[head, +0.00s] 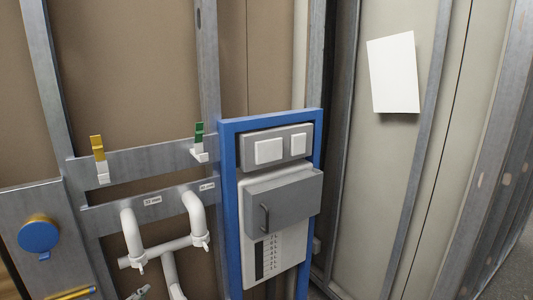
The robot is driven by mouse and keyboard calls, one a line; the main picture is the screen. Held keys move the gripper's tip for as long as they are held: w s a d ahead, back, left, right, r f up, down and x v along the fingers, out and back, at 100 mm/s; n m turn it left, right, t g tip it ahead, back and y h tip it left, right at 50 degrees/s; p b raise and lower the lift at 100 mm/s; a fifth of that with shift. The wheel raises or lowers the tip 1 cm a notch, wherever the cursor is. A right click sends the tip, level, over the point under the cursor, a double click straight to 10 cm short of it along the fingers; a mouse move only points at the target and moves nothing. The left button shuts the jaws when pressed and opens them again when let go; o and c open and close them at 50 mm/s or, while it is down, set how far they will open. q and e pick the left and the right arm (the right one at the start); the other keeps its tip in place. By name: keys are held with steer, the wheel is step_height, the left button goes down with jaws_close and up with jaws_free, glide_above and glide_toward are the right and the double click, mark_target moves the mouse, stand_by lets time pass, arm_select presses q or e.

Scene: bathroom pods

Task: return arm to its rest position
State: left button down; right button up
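Neither of my grippers shows in the head view, and neither arm can be made out. The view holds a metal-framed wall with a blue-framed panel (229,200) in the middle. The panel carries a grey plate with two white square buttons (268,151) and a grey box with a dark handle (290,200) below it. Whether either gripper holds anything is hidden.
White pipes (133,235) bend out of the wall left of the panel. Above them are a yellow-topped fitting (97,148) and a green-topped fitting (199,133). A blue round cap (39,237) is at far left. A white sheet (393,73) hangs upper right.

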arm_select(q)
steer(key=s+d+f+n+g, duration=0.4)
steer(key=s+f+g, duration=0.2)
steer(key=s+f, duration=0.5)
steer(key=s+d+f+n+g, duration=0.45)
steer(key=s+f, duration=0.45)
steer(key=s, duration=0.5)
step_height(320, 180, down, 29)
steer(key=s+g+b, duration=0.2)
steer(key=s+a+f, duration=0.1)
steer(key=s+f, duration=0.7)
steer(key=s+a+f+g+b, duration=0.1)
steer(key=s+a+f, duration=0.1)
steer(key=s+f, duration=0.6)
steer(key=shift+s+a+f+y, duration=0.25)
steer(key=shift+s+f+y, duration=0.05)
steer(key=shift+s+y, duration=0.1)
